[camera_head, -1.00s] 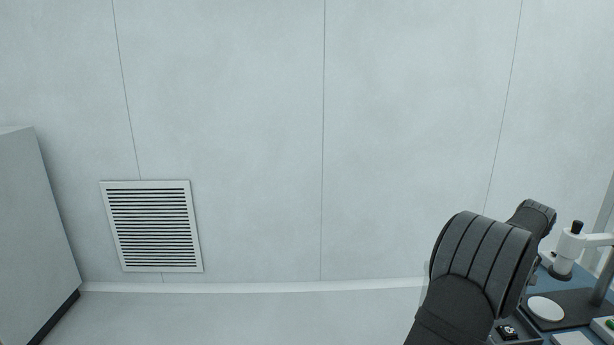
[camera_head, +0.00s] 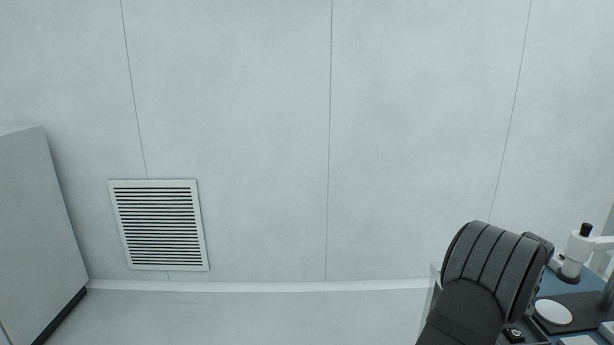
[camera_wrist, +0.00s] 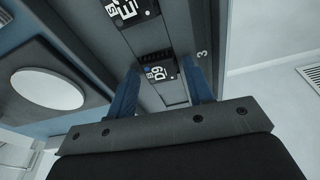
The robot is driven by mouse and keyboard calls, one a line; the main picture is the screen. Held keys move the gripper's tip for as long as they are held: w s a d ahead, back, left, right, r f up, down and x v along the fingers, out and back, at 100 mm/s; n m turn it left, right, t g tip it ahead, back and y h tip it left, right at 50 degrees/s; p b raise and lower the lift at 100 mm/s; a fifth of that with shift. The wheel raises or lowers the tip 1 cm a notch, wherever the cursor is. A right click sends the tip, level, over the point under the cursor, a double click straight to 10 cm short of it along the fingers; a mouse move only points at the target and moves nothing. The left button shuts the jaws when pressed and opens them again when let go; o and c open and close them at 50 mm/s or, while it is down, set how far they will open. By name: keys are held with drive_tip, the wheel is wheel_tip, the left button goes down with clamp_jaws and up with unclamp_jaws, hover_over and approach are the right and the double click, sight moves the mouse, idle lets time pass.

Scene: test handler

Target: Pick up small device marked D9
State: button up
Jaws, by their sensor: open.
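The small black device marked D9 (camera_wrist: 158,74) shows in the wrist view, with white lettering and a blue dot. It lies in a grey tray (camera_wrist: 178,30), near a mark "3" on the tray's edge. My gripper (camera_wrist: 162,68) is open, its two blue fingers pointing toward the tray. D9 shows between the fingers in the picture, with nothing held. I cannot tell how far the fingertips are above it. In the head view my arm hides the gripper, and a small dark device (camera_head: 515,335) there has no readable mark.
Another black device marked with an E (camera_wrist: 130,10) lies in the tray beyond D9. A white round plate (camera_wrist: 48,88) on a dark base is at left. In the head view a white microscope-like instrument (camera_head: 575,252) stands at the right on the blue bench. Open floor lies left of the bench.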

drive_tip(key=c, duration=0.8)
drive_tip(key=shift+r, duration=2.55)
